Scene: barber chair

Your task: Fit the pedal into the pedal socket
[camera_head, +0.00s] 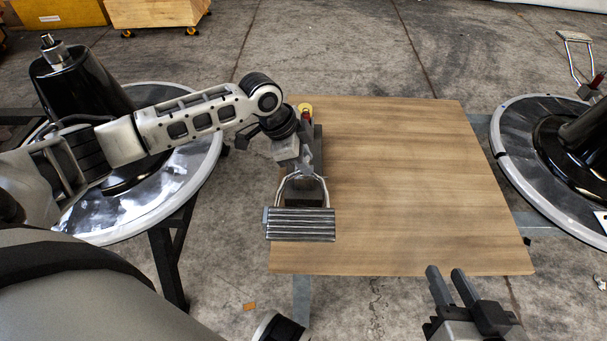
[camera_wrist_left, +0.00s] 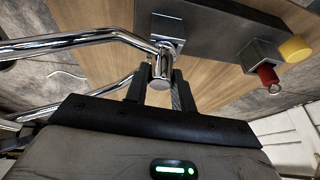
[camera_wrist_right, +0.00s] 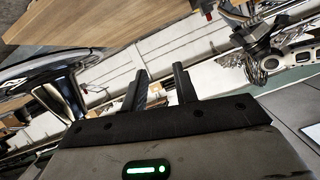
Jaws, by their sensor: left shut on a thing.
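The pedal (camera_head: 300,226) has a ribbed dark plate on a bent chrome frame and is over the left part of the wooden table. My left gripper (camera_head: 301,168) is shut on its chrome stem. The chrome tubes (camera_wrist_left: 85,38) also show in the left wrist view, where my left fingers (camera_wrist_left: 160,85) close around the stem end. That end is at a small metal block on a dark grey bar (camera_wrist_left: 215,30); I cannot tell whether it is seated there. I cannot clearly identify the pedal socket. My right gripper (camera_head: 446,271) is open and empty near the table's front edge.
The wooden table (camera_head: 430,170) is mostly clear. The dark bar carries a yellow knob (camera_wrist_left: 295,48) and a red pin (camera_wrist_left: 268,75). A round chair base with a black column (camera_head: 80,80) stands left. Another round base (camera_head: 520,150) stands right, with a chrome-framed part (camera_head: 577,38) behind it.

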